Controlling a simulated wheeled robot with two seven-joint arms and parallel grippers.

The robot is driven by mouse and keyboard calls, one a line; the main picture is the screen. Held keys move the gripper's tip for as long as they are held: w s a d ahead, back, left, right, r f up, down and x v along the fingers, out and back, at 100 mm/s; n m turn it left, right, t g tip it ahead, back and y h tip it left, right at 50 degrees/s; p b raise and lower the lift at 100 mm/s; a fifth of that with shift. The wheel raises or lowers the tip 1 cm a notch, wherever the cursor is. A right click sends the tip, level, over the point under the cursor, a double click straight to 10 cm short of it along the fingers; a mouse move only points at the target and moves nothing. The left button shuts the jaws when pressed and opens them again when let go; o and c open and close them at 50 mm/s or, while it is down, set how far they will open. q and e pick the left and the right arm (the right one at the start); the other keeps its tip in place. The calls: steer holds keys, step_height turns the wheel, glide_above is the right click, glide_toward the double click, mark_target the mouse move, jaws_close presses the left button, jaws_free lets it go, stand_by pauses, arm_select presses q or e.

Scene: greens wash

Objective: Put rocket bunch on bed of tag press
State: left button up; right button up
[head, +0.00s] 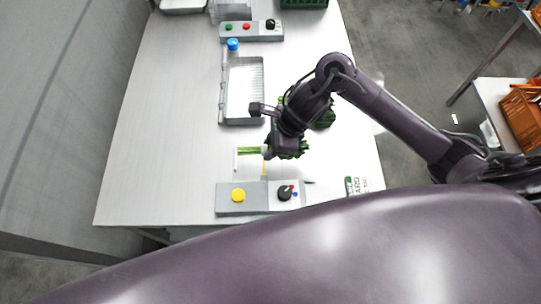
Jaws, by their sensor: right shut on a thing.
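The rocket bunch (291,150) shows as dark green leaves with pale green stems (248,151) pointing left. My right gripper (270,151) comes in from the right, points down and is shut on the bunch. My wrist hides part of the leaves and the fingers. A grey control box with a yellow button (238,195) and a black knob stands at the near side of the table; it seems to belong to the tag press. A pale flat area (249,168), perhaps its bed, lies just behind it, below the stems. I cannot tell whether the bunch touches it. My left gripper is out of view.
A grey tray (225,100) with a white ribbed inside and a blue knob lies behind my gripper. A second control box (240,30) stands farther back. More greens (325,118) show behind my wrist. The table's left side (160,130) is clear.

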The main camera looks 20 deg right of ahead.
mark_target(271, 162)
steer(key=shift+f, duration=2.75)
steer(key=o, duration=1)
steer(key=v, duration=1.1)
steer(key=shift+d, duration=0.1)
steer(key=shift+s+d+r, duration=0.1)
steer(key=shift+d+r, duration=0.05)
steer(key=shift+r, duration=0.35)
steer(key=shift+f, duration=0.1)
